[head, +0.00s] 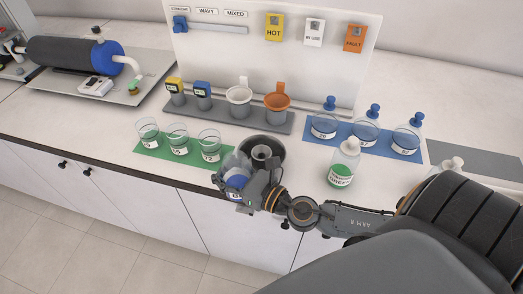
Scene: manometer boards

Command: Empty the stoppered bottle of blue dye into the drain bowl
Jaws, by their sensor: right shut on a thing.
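My right gripper (240,186) reaches in from the right and is shut on a small bottle with blue liquid (236,183) and a white label. The gripper's fingers cover much of the bottle, and I cannot tell whether a stopper is in it. The bottle is at the counter's front edge, left of and nearer than the drain bowl (277,144). My left gripper is not in view.
Three beakers stand on a green mat (143,149) close left of the bottle. Blue-stoppered flasks stand on a blue mat (408,156). Behind the bowl, a grey rack (222,117) holds two cups and two small gauges.

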